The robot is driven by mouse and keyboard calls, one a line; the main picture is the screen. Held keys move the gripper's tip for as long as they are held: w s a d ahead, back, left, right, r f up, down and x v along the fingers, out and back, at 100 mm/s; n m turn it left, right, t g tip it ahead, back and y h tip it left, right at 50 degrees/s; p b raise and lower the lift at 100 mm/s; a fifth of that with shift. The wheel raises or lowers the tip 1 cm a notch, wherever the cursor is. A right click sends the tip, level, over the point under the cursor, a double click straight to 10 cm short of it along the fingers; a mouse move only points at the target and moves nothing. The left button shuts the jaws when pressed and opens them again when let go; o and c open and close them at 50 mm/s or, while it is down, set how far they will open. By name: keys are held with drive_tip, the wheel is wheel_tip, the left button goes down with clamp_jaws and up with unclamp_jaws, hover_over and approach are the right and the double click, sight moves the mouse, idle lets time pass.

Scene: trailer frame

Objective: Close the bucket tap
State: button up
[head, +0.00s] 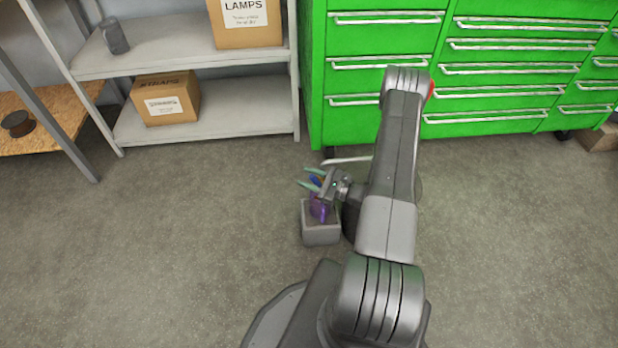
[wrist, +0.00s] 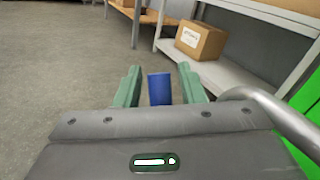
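My gripper (head: 309,178) has green fingers and is low over the floor, left of my arm. In the wrist view my gripper (wrist: 159,86) is open, with a blue upright piece (wrist: 160,90), probably the tap handle, between its fingers. Gaps show on both sides of it. In the head view the blue piece (head: 315,181) is small, just above a purple part (head: 320,208) on a grey block (head: 320,234). The bucket is mostly hidden behind my arm; I cannot make out its shape or the tap's setting.
A green drawer cabinet (head: 383,80) stands behind. A grey shelf (head: 235,121) holds a cardboard box (head: 166,98); the box also shows in the wrist view (wrist: 200,40). A curved grey bar (wrist: 282,120) runs close to my gripper's right. Floor at left is clear.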

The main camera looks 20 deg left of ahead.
clamp_jaws()
drive_tip(key=shift+a+f, duration=0.1)
wheel_tip(320, 180, down, 7)
drive_tip(key=s+a+n+t+h+b, duration=0.1)
drive_tip(key=n+h+b, duration=0.3)
drive_tip(key=h+b, duration=0.6)
drive_tip(key=shift+s+a+t+b, duration=0.2)
drive_tip(key=shift+a+t+b, duration=0.25)
drive_tip(key=shift+t, duration=0.45)
drive_tip(key=shift+o, duration=0.8)
unclamp_jaws()
